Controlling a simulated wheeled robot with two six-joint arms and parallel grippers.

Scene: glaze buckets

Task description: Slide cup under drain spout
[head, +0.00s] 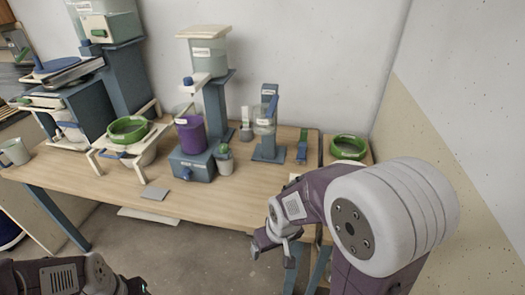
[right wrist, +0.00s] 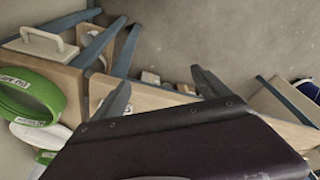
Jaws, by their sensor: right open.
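A pale cup with a handle (head: 14,152) stands at the table's far left end. A small grey cup with a green top (head: 224,160) stands beside the blue base of the central stand (head: 192,166). A purple bucket (head: 190,134) sits on that base, below a clear tank (head: 209,57) with a white and blue spout or valve (head: 195,82). I cannot tell which vessel is the task's cup. My right gripper (head: 273,250) is open and empty, in front of the table's right part; its fingers also show in the right wrist view (right wrist: 162,92). My left gripper (head: 136,286) is barely visible at the bottom edge.
A green ring on a white funnel stand (head: 128,130) and a tall blue stand (head: 122,78) fill the left. A blue stand with a clear vessel (head: 266,128) is right of centre. Another green ring (head: 348,147) lies at the right. The table's front strip (head: 235,205) is mostly clear.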

